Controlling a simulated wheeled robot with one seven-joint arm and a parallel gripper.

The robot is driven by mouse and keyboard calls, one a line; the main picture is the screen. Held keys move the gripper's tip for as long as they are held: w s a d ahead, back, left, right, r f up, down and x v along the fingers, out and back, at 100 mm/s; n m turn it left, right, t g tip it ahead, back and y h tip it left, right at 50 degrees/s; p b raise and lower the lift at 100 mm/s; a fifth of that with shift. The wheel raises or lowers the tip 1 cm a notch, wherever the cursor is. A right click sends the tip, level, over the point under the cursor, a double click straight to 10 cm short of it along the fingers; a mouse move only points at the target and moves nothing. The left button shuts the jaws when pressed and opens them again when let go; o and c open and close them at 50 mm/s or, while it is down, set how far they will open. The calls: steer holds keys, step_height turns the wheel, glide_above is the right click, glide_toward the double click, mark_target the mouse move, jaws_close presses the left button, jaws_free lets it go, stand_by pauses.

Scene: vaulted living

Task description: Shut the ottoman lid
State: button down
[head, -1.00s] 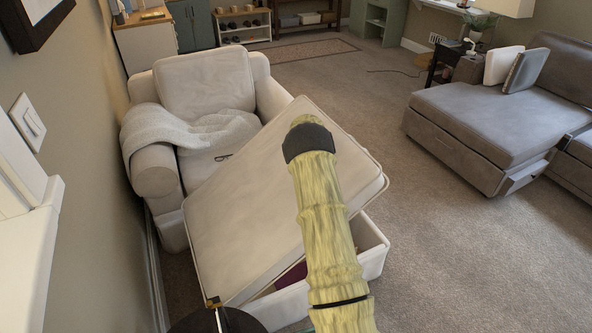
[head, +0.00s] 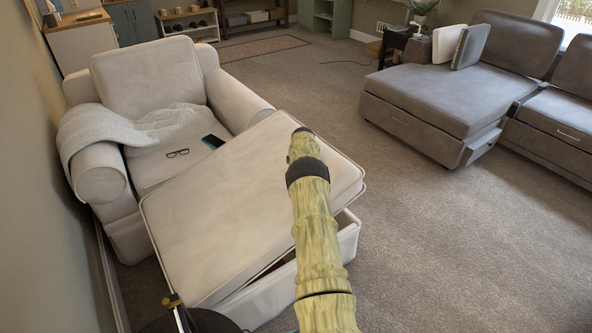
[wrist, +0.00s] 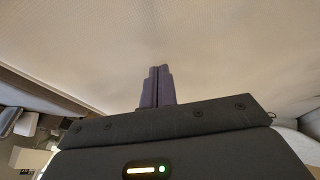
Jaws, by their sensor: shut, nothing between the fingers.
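The ottoman is a pale cream box (head: 342,250) in front of the armchair. Its padded cream lid (head: 215,215) is tilted, partly open, with a dark narrow gap over the box at the near right side. In the head view my yellow-green arm crosses in front of the lid's right part, and my gripper cannot be made out there. In the wrist view my gripper (wrist: 157,72) has its two dark fingers together, empty, close to a broad pale surface that looks like the lid (wrist: 200,35). Contact cannot be told.
A cream armchair (head: 150,75) with a knitted throw (head: 135,128), glasses (head: 178,153) and a phone (head: 213,141) stands just behind. A wall (head: 30,200) runs close along the left. A grey sofa (head: 430,95) is at the right. Open carpet (head: 460,240) lies between.

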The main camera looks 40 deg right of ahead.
steer(key=shift+d+f+b, duration=0.5)
steer(key=shift+f, duration=0.4)
steer(key=shift+r+p, duration=0.35)
steer(key=shift+r, duration=0.2)
steer(key=r, duration=0.1)
steer(key=r+p, duration=0.2)
steer(key=r, duration=0.1)
steer(key=shift+w+a, duration=0.1)
steer(key=shift+a, duration=0.25)
steer(key=s+d+r, duration=0.3)
steer(key=d+r, duration=0.2)
steer(key=r, duration=0.2)
steer(key=shift+s+p, duration=0.15)
steer(key=shift+p, duration=0.15)
steer(key=shift+s+d, duration=0.1)
steer(key=shift+s, duration=0.05)
